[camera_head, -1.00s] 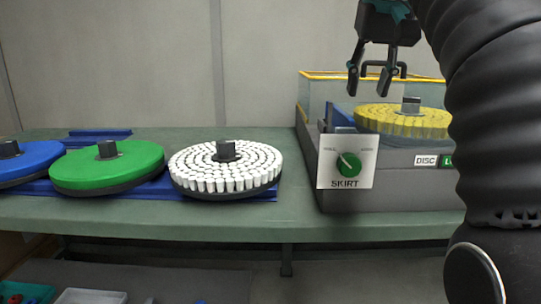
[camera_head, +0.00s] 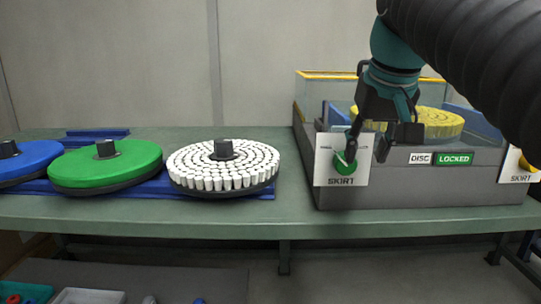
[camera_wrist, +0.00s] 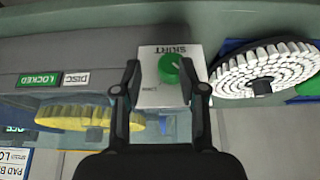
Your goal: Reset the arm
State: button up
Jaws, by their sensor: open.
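My gripper (camera_head: 383,143) is open and empty in the head view, in front of the grey machine and close to the white SKIRT panel (camera_head: 325,172). The green knob (camera_head: 344,164) on that panel shows just left of and below the fingers. In the wrist view my gripper (camera_wrist: 163,88) has its two fingers spread wide, with the SKIRT panel (camera_wrist: 160,95) and green knob (camera_wrist: 170,68) between them. I cannot tell whether the fingers touch the panel. The yellow disc (camera_head: 440,122) sits inside the machine, partly hidden behind my gripper.
The machine (camera_head: 420,190) carries a green LOCKED label (camera_head: 454,159). A second SKIRT panel (camera_head: 517,166) is at its right. White (camera_head: 223,166), green (camera_head: 105,166) and blue discs (camera_head: 28,163) stand left on the green bench (camera_head: 285,222). Bins lie below.

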jog(key=s+f, duration=0.4)
jog(key=f, duration=0.5)
jog(key=s+f, duration=0.5)
jog(key=f, duration=0.5)
jog(key=s+f, duration=0.4)
jog(key=f, duration=0.5)
jog(key=shift+s+f+t, duration=0.15)
jog(key=shift+s+t, duration=0.15)
jog(key=shift+s, duration=0.1)
jog(key=shift+d, duration=0.1)
